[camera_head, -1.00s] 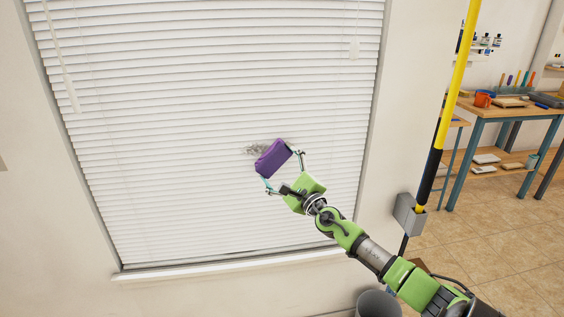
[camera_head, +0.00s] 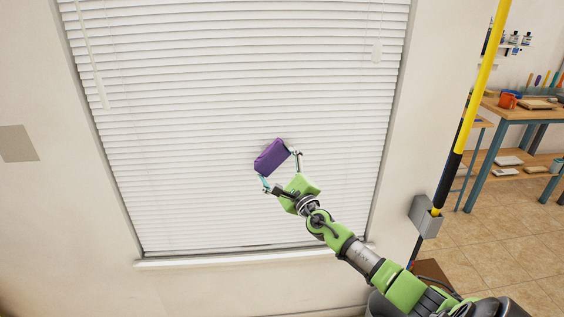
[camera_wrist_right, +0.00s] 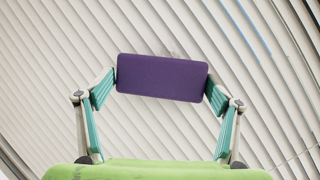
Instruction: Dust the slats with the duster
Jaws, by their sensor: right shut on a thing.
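The duster (camera_head: 271,157) is a purple block in front of the white slats (camera_head: 200,120) of the window blind, a little below the middle of the head view. My right gripper (camera_head: 278,165) is shut on it, one finger at each end. In the right wrist view the duster (camera_wrist_right: 162,78) sits tilted slightly between the teal-padded fingers, against or very near the slats (camera_wrist_right: 60,45); contact cannot be told. A faint grey dust patch (camera_wrist_right: 172,54) shows just past the duster's upper edge. The duster hides the slats behind it. My left gripper is out of view.
A workbench (camera_head: 520,113) with an orange mug (camera_head: 507,101) is at the far right. The window sill (camera_head: 250,257) lies below the blind. Pull cords hang at the blind.

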